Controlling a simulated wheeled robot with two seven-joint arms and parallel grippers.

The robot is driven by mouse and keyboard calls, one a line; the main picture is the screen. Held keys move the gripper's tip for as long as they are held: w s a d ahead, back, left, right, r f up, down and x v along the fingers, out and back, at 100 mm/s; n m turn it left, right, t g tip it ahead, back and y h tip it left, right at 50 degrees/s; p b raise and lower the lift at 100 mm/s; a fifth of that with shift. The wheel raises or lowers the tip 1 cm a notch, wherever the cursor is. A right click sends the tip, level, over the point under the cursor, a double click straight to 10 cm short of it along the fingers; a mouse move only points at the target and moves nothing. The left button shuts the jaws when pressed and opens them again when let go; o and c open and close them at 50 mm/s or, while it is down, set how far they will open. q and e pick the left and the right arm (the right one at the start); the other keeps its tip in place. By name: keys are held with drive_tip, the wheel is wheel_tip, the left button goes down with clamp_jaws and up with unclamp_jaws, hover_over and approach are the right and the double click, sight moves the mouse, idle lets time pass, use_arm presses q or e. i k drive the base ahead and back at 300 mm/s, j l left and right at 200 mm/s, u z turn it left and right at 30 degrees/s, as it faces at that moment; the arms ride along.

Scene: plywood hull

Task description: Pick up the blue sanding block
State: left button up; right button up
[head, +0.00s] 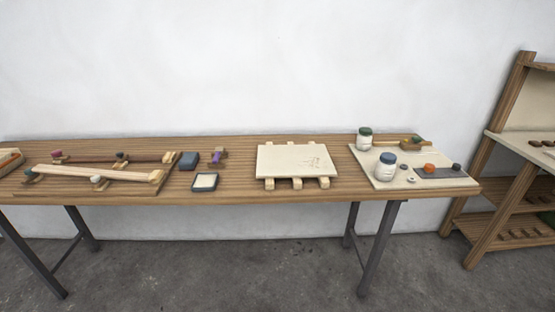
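A blue block (189,160), likely the sanding block, lies on the wooden workbench (235,190) left of the middle. It sits just left of a small wooden piece with a purple part (216,157), and I cannot tell if they touch. In front of it, nearer the bench's front edge, lies a dark square item with a cream top face (205,181). Neither of my grippers is in the head view.
Wooden strips with clamps (105,175) lie left of the blue block. A pale board on wooden slats (295,160) is right of centre. A cream mat (385,184) holds jars and small items. A shelf rack (500,170) stands right. Bare bench lies around the dark square.

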sight(188, 162)
drive_tip(key=i+j+z, duration=0.1)
drive_tip(key=i+j, duration=0.15)
drive_tip(key=i+j+z, duration=0.1)
drive_tip(key=j, duration=0.35)
drive_tip(key=i+j, duration=0.3)
drive_tip(key=i+j+z, duration=0.15)
drive_tip(key=j, duration=0.25)
drive_tip(key=i, duration=0.1)
